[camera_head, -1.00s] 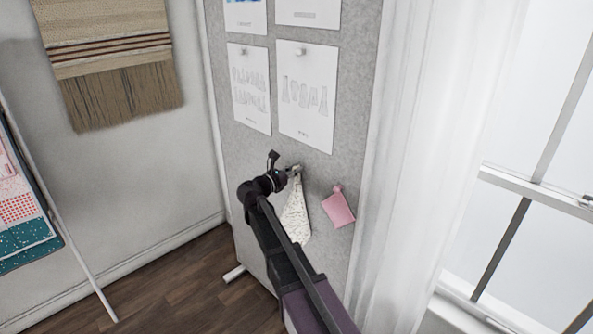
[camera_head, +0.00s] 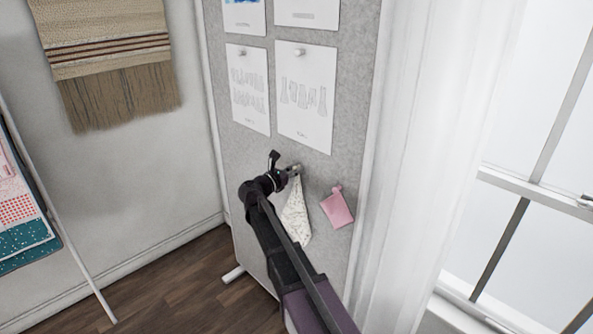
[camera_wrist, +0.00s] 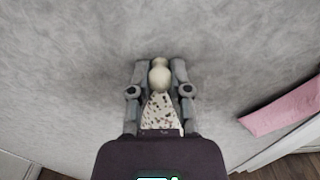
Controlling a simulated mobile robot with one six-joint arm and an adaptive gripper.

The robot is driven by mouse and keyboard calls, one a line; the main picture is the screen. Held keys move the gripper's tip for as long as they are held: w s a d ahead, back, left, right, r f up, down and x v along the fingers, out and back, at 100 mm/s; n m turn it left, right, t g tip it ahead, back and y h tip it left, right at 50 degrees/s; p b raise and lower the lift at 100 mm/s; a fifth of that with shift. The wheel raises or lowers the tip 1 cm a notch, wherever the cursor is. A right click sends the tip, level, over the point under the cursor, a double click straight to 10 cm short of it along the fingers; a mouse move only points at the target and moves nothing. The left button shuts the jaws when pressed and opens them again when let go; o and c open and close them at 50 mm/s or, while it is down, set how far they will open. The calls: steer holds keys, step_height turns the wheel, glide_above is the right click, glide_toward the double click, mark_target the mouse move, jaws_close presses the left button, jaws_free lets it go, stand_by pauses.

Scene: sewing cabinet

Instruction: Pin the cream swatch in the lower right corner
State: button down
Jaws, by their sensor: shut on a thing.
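The cream swatch (camera_head: 296,215) with dark specks hangs in front of the grey pin board (camera_head: 240,190), to the left of the pink swatch. In the wrist view it (camera_wrist: 160,112) hangs from a round cream pin (camera_wrist: 159,75). My gripper (camera_wrist: 159,70) is shut on the pin, with a finger on either side. In the head view my gripper (camera_head: 295,170) is at the swatch's top corner, close to the board. I cannot tell whether the pin's tip is in the board. My arm hides part of the swatch's left side.
A pink swatch (camera_head: 337,208) is pinned just to the right; it also shows in the wrist view (camera_wrist: 285,108). Paper sheets (camera_head: 306,95) are pinned above. A white curtain (camera_head: 430,150) and a window are at the right.

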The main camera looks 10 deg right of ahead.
steer(key=shift+c, duration=2.4)
jaws_free()
steer(key=v, duration=1.2)
steer(key=shift+d+f, duration=0.1)
